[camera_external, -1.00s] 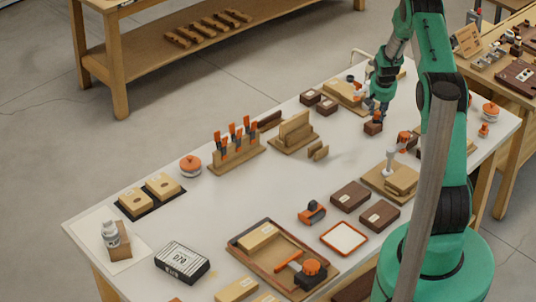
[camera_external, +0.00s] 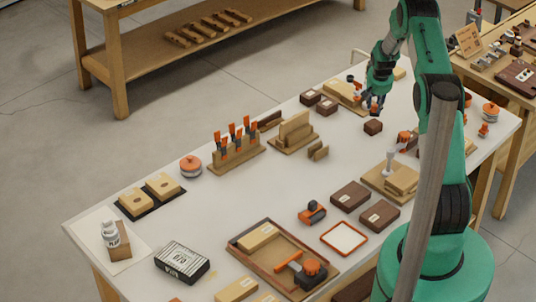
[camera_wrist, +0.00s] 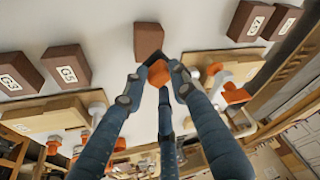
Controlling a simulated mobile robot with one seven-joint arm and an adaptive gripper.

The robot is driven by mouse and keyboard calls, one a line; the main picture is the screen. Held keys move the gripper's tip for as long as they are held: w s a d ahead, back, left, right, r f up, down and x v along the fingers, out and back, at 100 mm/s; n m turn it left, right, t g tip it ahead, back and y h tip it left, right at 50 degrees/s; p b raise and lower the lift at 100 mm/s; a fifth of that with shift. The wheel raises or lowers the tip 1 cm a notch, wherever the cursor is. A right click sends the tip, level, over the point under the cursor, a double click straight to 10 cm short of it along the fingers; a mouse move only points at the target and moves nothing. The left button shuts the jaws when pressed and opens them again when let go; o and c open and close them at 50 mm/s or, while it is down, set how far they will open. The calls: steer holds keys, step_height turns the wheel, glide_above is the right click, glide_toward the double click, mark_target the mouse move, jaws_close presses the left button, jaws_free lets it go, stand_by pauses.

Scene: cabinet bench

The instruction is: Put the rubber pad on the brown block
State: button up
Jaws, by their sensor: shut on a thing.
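The brown block (camera_external: 373,127) sits alone on the white bench below my gripper. It also shows in the wrist view (camera_wrist: 148,40), just beyond the fingertips. My gripper (camera_external: 374,104) is above the block, with a gap between them in the outside view. In the wrist view my gripper's fingers (camera_wrist: 156,75) close on a small orange piece, which looks like the rubber pad (camera_wrist: 158,73). The fingers hide part of it. In the outside view the held piece is too small to make out clearly.
Another wooden fixture (camera_external: 400,180) with an orange-topped clamp is nearer the front. Bare bench surrounds the brown block.

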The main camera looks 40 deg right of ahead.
mark_target(375, 110)
steer(key=shift+f, duration=1.7)
steer(key=shift+f, duration=0.1)
steer(key=o, duration=1.2)
steer(key=shift+c, duration=0.2)
steer(key=v, duration=1.2)
